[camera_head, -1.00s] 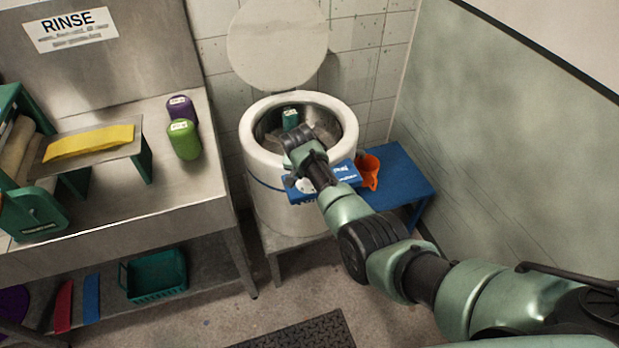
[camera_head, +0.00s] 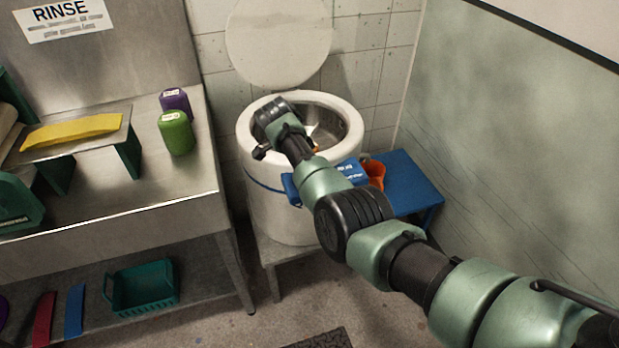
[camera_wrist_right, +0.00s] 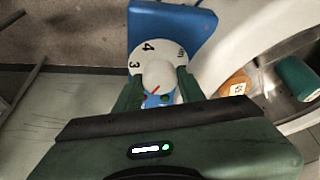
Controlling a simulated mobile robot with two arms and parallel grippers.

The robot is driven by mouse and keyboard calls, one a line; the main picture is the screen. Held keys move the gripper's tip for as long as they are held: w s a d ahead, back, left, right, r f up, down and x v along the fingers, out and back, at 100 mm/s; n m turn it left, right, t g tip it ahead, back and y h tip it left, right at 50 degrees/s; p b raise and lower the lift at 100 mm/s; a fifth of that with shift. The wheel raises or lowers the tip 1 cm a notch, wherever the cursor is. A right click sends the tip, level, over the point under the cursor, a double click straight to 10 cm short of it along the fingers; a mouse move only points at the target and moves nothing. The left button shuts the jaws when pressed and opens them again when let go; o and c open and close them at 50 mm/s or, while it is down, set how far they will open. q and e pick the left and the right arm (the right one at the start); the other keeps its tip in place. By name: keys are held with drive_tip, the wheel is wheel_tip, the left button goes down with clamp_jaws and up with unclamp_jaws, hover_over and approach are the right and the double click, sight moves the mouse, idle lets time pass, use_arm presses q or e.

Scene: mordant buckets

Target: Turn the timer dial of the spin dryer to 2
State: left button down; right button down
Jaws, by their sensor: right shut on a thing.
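The spin dryer (camera_head: 252,185) is a white drum with its round lid (camera_head: 278,42) standing open. On its blue control panel (camera_wrist_right: 195,25) is a white timer dial (camera_wrist_right: 140,50) with a pale round knob (camera_wrist_right: 158,75). The figures 3 and 4 show on the dial; its lower part is hidden. A short red mark shows at the knob's near side, but I cannot tell which figure it points to. My right gripper (camera_wrist_right: 158,88) is shut on the knob, one green finger on each side. In the head view my arm hides the dial and fingers. My left gripper is out of view.
A teal bundle (camera_wrist_right: 297,77) and an orange-brown one (camera_wrist_right: 236,86) lie in the dryer's drum. A blue stool (camera_head: 405,185) with an orange container (camera_head: 375,172) stands right of the dryer. The steel rinse counter (camera_head: 195,175) is to the left.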

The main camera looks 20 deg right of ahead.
idle(0.5)
drive_tip(key=c, duration=1.2)
unclamp_jaws()
drive_tip(key=shift+o, duration=0.2)
drive_tip(key=w+v, duration=0.1)
drive_tip(key=v, duration=0.6)
drive_tip(key=shift+s+r+b, duration=0.35)
drive_tip(key=shift+s+r, duration=0.05)
drive_tip(key=shift+s, duration=0.1)
drive_tip(key=shift+s+a+f, duration=0.1)
